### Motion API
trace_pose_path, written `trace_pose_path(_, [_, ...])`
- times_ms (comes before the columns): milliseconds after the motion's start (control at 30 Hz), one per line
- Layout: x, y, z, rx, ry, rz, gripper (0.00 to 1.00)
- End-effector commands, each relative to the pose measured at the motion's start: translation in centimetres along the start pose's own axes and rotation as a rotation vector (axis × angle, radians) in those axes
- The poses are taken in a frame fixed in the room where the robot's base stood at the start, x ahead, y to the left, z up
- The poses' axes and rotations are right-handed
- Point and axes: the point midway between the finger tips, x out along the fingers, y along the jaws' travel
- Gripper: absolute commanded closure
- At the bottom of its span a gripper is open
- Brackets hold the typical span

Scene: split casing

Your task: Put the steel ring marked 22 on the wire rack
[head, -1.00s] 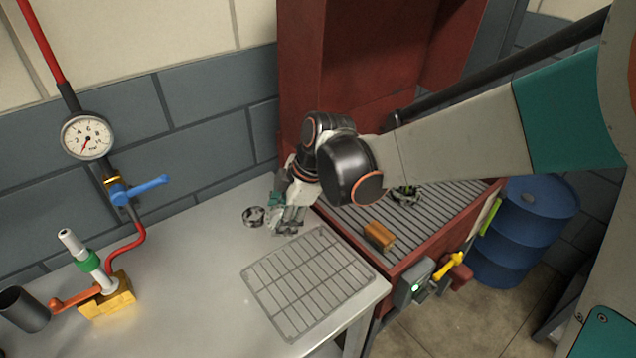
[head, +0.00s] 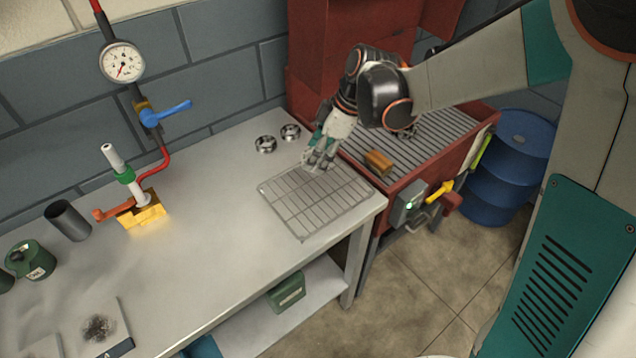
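The wire rack (head: 290,213) lies flat on the grey bench, near its right end. Two steel rings, a left one (head: 265,144) and a right one (head: 290,132), lie on the bench behind the rack. Their markings are too small to read. My gripper (head: 316,168) points down over the back edge of the rack, to the right of and in front of both rings. Its fingers are small and blend with the grey behind them, so I cannot tell whether a ring is between them.
Right of the bench stands a red cabinet with a slatted bed (head: 440,130), holding an orange block (head: 379,162). A yellow-based fixture (head: 142,212), a dark cup (head: 68,221) and a green container (head: 32,260) stand on the left. The bench between fixture and rack is clear.

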Motion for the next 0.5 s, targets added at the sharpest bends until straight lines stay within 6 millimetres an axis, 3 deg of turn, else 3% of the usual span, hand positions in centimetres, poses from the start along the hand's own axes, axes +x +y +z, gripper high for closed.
trace_pose_path(33, [1.4,0.0,0.6,0.0,0.0,0.0,0.82])
trace_pose_path(200, [4.2,0.0,1.7,-0.001,0.0,0.0,0.82])
trace_pose_path(500, [6.0,0.0,2.5,-0.001,0.0,0.0,0.82])
